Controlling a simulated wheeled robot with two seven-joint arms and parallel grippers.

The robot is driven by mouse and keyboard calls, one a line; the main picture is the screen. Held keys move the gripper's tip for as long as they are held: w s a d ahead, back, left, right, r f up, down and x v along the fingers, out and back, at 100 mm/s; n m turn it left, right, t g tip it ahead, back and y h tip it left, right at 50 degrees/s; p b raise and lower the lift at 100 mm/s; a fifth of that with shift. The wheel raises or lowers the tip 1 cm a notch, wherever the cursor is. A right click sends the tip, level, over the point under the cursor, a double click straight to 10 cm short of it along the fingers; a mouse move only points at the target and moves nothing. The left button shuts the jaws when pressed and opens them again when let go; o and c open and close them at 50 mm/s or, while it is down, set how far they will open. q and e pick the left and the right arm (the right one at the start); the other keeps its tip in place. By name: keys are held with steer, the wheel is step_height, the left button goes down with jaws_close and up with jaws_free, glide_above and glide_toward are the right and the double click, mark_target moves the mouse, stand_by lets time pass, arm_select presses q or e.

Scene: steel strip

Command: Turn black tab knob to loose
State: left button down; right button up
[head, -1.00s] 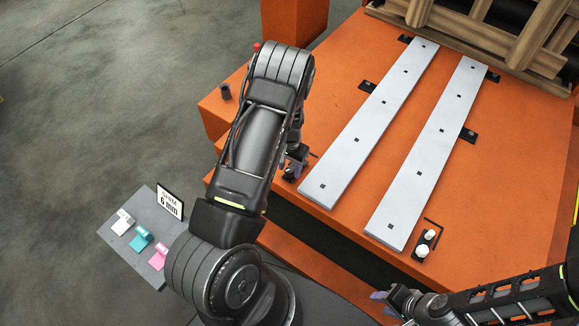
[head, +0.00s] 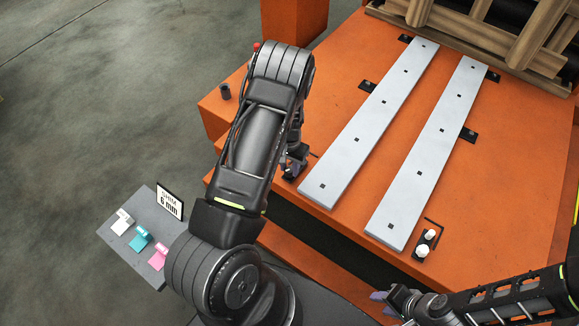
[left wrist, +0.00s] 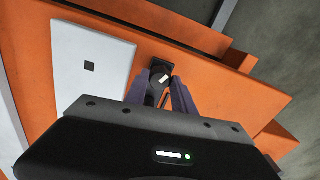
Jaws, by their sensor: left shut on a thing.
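The black tab knob (left wrist: 161,82) sits on a dark plate (left wrist: 162,64) on the orange surface, just beyond the end of a pale steel strip. A light mark shows on its face in the left wrist view. My left gripper (left wrist: 162,90) is shut on the knob, one finger on each side. In the head view my left gripper (head: 291,165) is at the near end of the left strip (head: 368,124), and my arm partly hides it and the knob. My right gripper (head: 388,300) is low at the right, away from the strips; its fingers are too small to judge.
A second pale strip (head: 428,155) lies parallel on the orange bed (head: 500,205). A grey shelf (head: 148,225) with coloured tags and a "6 mm" shim sign (head: 170,201) is at lower left.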

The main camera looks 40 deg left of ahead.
mark_target(289, 169)
arm_select(q)
steer(key=n+b, duration=0.1)
steer(key=n, duration=0.2)
steer(key=shift+n+b, duration=0.3)
steer(key=shift+n, duration=1)
steer(key=c, duration=1.1)
jaws_free()
steer(key=shift+o, duration=0.2)
step_height(289, 169, up, 8)
steer(key=shift+f, duration=0.1)
